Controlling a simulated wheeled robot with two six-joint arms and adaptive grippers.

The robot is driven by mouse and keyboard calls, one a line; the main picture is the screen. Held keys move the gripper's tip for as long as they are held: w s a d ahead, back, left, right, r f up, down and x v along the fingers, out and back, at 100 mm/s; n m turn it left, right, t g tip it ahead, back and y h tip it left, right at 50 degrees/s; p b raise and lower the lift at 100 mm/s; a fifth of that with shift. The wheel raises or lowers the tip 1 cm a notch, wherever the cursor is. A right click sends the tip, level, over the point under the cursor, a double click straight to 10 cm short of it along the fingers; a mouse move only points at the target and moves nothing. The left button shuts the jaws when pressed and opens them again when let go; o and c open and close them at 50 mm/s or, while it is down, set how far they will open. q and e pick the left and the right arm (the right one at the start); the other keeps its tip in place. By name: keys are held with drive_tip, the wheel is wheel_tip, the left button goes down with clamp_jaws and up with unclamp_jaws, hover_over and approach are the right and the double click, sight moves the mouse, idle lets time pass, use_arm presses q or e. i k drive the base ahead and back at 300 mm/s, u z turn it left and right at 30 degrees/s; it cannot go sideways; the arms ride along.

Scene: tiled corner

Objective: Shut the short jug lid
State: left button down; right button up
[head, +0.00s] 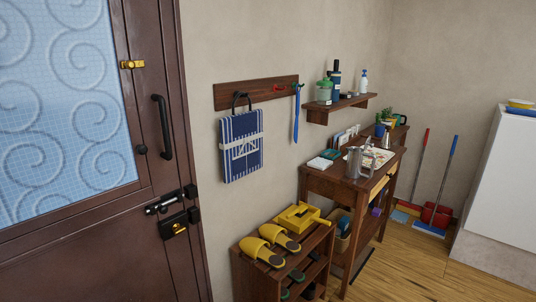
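A small grey, glassy-looking jug (354,163) stands upright on the dark wooden side table (329,182), right of the middle of the head view. Another grey, see-through shape rises just behind and to its right, and the two overlap. The jug is small and far off, so I cannot tell how its lid stands. Neither of my grippers shows in the head view.
A shoe rack (262,281) with yellow slippers (262,252) and a yellow box (297,216) stands in front of the table. A wall shelf (340,107) with bottles hangs above. A brown door (165,226) is at left. Wooden floor (405,272) is open at right.

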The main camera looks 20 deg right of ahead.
sight(367, 143)
drive_tip(key=i, duration=0.35)
drive_tip(key=z, duration=1.7)
drive_tip(key=i, duration=1.95)
